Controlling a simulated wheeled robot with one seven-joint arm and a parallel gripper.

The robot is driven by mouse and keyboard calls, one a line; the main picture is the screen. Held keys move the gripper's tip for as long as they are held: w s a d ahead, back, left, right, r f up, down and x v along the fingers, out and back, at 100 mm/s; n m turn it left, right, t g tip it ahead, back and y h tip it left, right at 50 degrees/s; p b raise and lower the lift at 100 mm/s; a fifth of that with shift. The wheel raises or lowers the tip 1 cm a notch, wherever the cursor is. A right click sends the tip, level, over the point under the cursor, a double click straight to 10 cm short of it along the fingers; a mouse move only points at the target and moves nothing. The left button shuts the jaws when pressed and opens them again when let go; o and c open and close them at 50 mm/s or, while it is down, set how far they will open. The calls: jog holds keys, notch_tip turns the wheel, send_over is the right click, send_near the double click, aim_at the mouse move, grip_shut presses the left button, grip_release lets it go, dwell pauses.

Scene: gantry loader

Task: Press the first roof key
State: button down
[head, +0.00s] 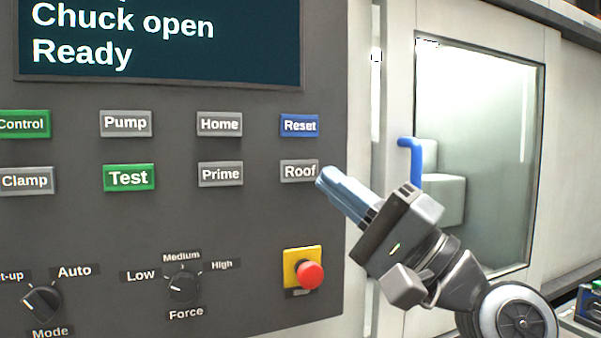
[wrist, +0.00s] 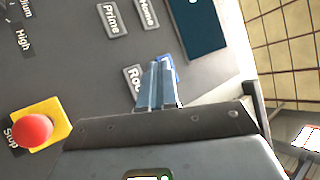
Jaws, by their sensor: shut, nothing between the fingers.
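The grey Roof key (head: 298,171) is at the right end of the lower key row on the dark panel, below the blue Reset key (head: 299,125). My gripper (head: 321,178) is shut and empty. In the head view its fingertips are at the right edge of the Roof key; I cannot tell whether they touch it. In the wrist view the shut fingers (wrist: 155,66) hide part of the Roof key (wrist: 133,76) and part of the blue key behind them.
A red stop button (head: 310,275) on a yellow plate sits below the Roof key. Grey Prime (head: 220,174) and Home (head: 219,124) keys are to the left. A blue handle (head: 412,158) and a windowed door (head: 490,130) are to the right.

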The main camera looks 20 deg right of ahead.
jog(key=b, duration=0.1)
send_near(290, 161)
jog(key=shift+s+a+r+x, duration=0.1)
jog(key=shift+s+x, duration=0.05)
jog(key=shift+x, duration=0.95)
jog(key=shift+s+a+r+x, duration=0.1)
jog(key=shift+s+r+x, duration=0.05)
jog(key=shift+x, duration=1)
jog(key=shift+w, duration=0.15)
jog(key=shift+w+b, duration=0.3)
jog(key=shift+w, duration=0.35)
dwell(0.6)
jog(key=shift+s, duration=0.8)
jog(key=s+p, duration=0.1)
jog(key=s, duration=0.4)
jog(key=shift+a, duration=0.15)
dwell(0.4)
